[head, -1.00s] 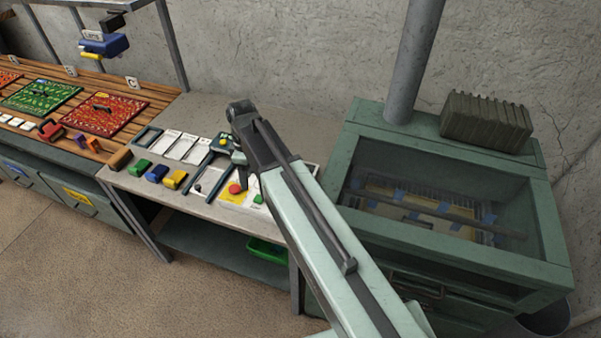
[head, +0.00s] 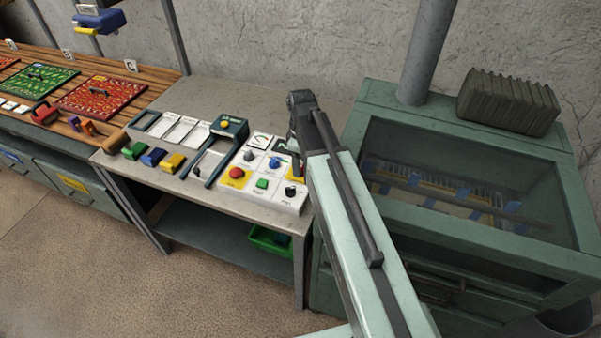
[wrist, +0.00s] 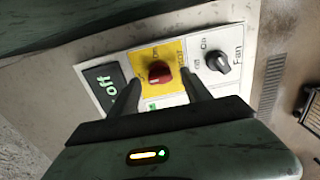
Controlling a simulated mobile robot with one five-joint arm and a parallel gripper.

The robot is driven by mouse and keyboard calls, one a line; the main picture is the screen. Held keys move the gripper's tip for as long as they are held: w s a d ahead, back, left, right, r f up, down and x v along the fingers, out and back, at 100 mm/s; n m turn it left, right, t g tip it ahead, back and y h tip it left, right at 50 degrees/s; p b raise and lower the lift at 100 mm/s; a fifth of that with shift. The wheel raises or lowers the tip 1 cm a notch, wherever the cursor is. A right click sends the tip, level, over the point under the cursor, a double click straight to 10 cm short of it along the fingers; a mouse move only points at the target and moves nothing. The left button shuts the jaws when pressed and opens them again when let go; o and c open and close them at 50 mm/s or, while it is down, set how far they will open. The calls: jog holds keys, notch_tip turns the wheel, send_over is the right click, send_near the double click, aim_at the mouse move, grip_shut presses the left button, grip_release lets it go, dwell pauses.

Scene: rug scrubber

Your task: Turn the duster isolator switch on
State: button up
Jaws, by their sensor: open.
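In the wrist view a red rotary knob (wrist: 159,73) stands on a yellow plate (wrist: 142,60) of a white panel. The plate's lettering is too small to read, so I cannot confirm it is the duster isolator switch. A black tile (wrist: 103,84) with green "off" is at its left. A black knob (wrist: 219,61) labelled "Fan" is at its right. My gripper (wrist: 158,90) is open, with its two dark fingers on either side of the red knob. I cannot tell whether they touch it. In the head view my arm hides most of my gripper.
In the head view a panel (head: 286,205) with several knobs and buttons lies on the bench (head: 225,97), left of my arm. A green cabinet (head: 385,100) with a window stands to the right. Small coloured blocks and red and green boards are further left.

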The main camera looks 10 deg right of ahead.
jog(key=shift+f, duration=0.35)
grip_shut()
jog(key=shift+m, duration=0.4)
jog(key=m, duration=0.3)
jog(key=shift+m, duration=0.4)
jog(key=m, duration=0.4)
jog(key=shift+m, duration=0.3)
jog(key=m, duration=0.4)
jog(key=shift+s, duration=0.1)
jog(key=shift+m, duration=2.2)
